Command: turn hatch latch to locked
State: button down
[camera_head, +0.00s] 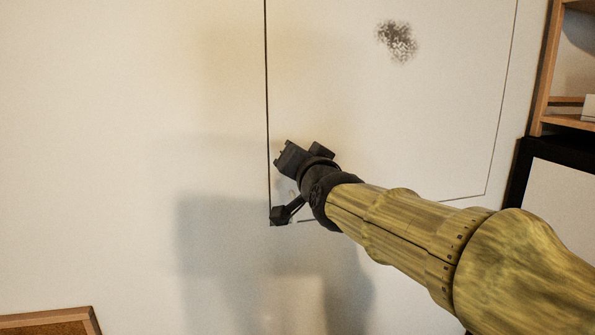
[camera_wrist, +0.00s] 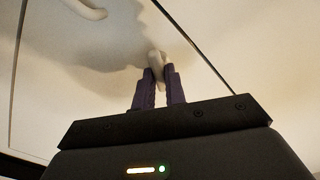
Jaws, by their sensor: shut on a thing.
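The hatch (camera_head: 400,120) is a pale panel outlined by thin dark seams in the wall, with a dark speckled patch on it. In the head view my gripper (camera_head: 279,214) is at the hatch's lower left corner, by the left seam, and the arm hides the latch there. In the wrist view a small pale latch (camera_wrist: 156,60) stands out from the panel beside a dark seam. My gripper (camera_wrist: 159,88) has its two dark fingers shut on it. Which way the latch is turned is hard to tell.
A wooden shelf (camera_head: 541,70) and a dark-framed panel (camera_head: 520,170) stand at the right. A wood-framed board (camera_head: 50,322) shows at the lower left. In the wrist view a pale curved handle (camera_wrist: 88,10) is at the upper left. The wall left of the hatch is bare.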

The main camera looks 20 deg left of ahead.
jog(key=m+b, duration=0.1)
jog(key=m, duration=0.2)
jog(key=m+b, duration=0.1)
jog(key=m, duration=0.3)
jog(key=m+b, duration=0.1)
jog(key=m, duration=0.3)
jog(key=shift+d+f+b, duration=0.1)
jog(key=shift+f+b, duration=0.15)
jog(key=shift+b, duration=0.15)
jog(key=c, duration=1.5)
grip_release()
jog(key=shift+w, duration=0.1)
jog(key=shift+o, duration=0.2)
jog(key=shift+d, duration=0.1)
